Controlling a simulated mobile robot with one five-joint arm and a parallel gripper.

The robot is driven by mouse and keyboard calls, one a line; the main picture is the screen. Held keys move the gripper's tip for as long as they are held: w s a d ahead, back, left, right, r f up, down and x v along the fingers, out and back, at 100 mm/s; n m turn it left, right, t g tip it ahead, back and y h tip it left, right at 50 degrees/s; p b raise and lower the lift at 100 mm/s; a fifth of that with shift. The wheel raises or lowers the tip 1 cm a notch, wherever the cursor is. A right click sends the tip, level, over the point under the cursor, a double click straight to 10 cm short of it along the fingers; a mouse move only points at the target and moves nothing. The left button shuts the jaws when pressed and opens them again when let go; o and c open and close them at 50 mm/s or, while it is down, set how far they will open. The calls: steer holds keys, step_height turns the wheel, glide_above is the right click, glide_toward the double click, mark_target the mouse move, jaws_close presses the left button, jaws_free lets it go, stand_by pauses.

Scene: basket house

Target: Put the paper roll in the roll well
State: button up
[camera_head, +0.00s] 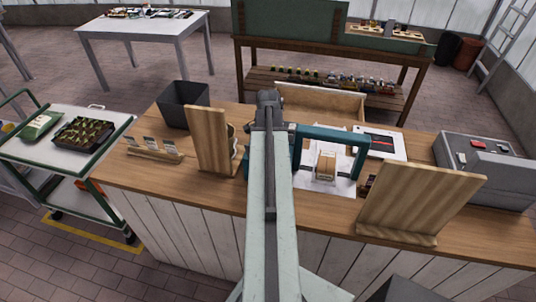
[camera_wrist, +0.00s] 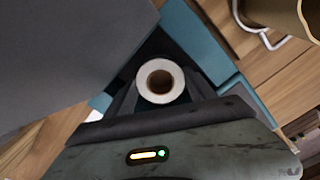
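The paper roll (camera_wrist: 143,83) is a white ring with a brown core, seen end-on in the wrist view. My gripper (camera_wrist: 160,98) has dark fingers close along both sides of the roll and appears shut on it. Teal parts (camera_wrist: 200,42) lie behind the fingers, with a dark area between them. In the head view a teal frame (camera_head: 335,133) stands on the counter, partly behind my arm. I cannot make out the roll well for certain. My gripper and the roll are hidden behind my arm in the head view.
The wooden counter (camera_head: 215,190) holds a dark grey bin (camera_head: 182,106), upright wooden boards (camera_head: 208,140) (camera_head: 425,195), and a grey machine (camera_head: 488,165). A small tan object (camera_head: 325,167) sits inside the teal frame. A large grey surface (camera_wrist: 65,50) fills the wrist view's upper left.

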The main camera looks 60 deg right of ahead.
steer(key=shift+o, duration=0.7)
steer(key=shift+r, duration=0.1)
step_height(320, 180, up, 12)
steer(key=p, duration=1.2)
steer(key=shift+r+p, duration=0.15)
steer(key=shift+p, duration=0.15)
